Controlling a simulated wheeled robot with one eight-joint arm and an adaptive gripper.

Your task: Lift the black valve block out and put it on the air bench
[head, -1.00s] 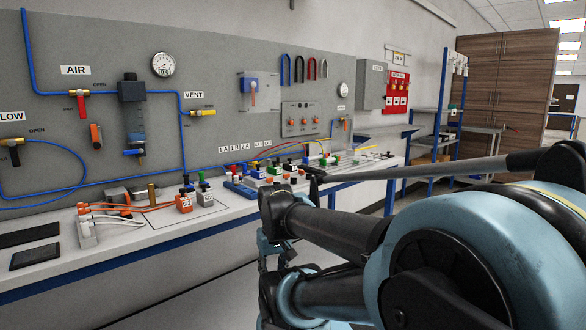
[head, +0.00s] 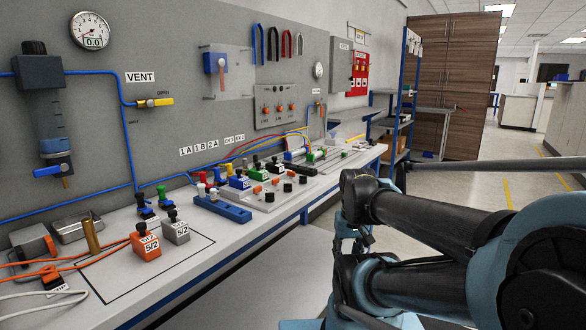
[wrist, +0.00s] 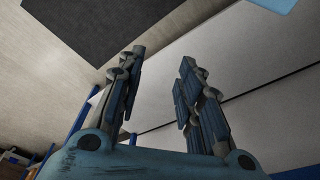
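A small black block with a white label (head: 275,168) sits among the valve parts on the long white bench (head: 200,262) in the head view; it looks like the black valve block, but it is small and partly crowded. An orange 5/2 valve block (head: 146,247) and a grey 5/2 valve block (head: 176,233) stand upright inside a black outline on the near bench top. My gripper (wrist: 163,58) is open and empty in the wrist view, its two fingers well apart. It is well away from the blocks, and I cannot make it out in the head view.
A blue rack (head: 222,207) lies along the bench. Brass, hoses and a metal box crowd the left end. A grey panel (head: 110,120) with a gauge (head: 89,30) rises behind. Blue shelving (head: 405,95) stands beyond. Floor shows free at right.

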